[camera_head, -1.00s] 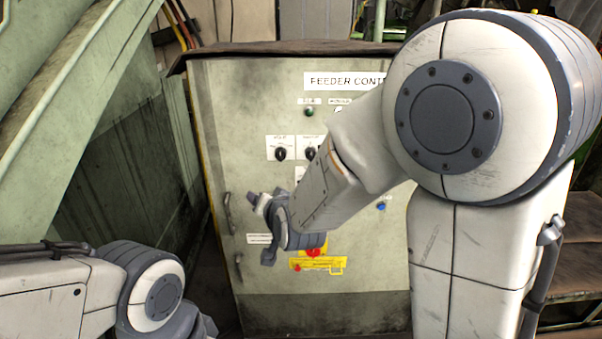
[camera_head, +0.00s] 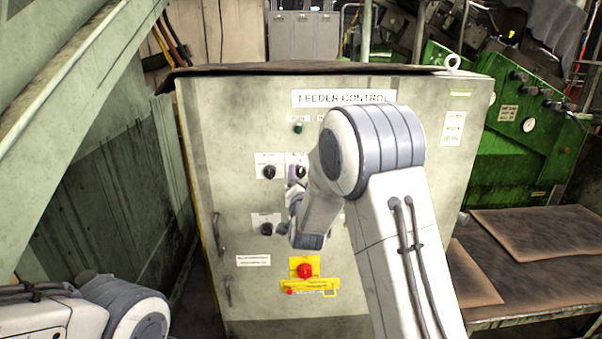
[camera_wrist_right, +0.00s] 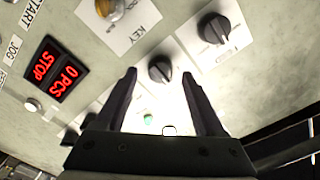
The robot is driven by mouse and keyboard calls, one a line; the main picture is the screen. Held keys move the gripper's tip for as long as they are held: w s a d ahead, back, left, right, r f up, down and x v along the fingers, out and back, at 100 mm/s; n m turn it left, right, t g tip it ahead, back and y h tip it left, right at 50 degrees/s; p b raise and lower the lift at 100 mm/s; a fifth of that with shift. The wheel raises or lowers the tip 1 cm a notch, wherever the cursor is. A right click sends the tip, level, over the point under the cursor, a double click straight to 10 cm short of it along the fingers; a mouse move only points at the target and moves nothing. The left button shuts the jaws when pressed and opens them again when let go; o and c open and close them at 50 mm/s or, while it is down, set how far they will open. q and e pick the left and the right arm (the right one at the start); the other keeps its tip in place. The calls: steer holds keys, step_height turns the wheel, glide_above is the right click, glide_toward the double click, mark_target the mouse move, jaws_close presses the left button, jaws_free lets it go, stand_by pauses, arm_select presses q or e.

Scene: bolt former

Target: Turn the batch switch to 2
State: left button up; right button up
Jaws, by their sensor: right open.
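The feeder control cabinet (camera_head: 370,250) faces me with several black rotary knobs on white plates. Knobs show at the upper left (camera_head: 268,172), upper right (camera_head: 301,171) and lower left (camera_head: 266,229). The batch label is too small to read. My right gripper (camera_head: 294,188) is close to the upper right knob. In the right wrist view my right gripper (camera_wrist_right: 159,76) is open, with a black knob (camera_wrist_right: 160,69) showing between its fingertips; contact cannot be told. Another knob (camera_wrist_right: 213,28) lies beyond the right finger. My left gripper is out of view.
A red emergency button (camera_head: 305,271) on yellow sits low on the cabinet. The right wrist view shows a key switch (camera_wrist_right: 111,8) and a red display (camera_wrist_right: 53,69) reading STOP and 0 PCS. A green machine (camera_head: 520,150) and brown-topped bench (camera_head: 530,235) stand at right.

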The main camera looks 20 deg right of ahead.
steer(key=shift+x, duration=0.8)
jaws_close()
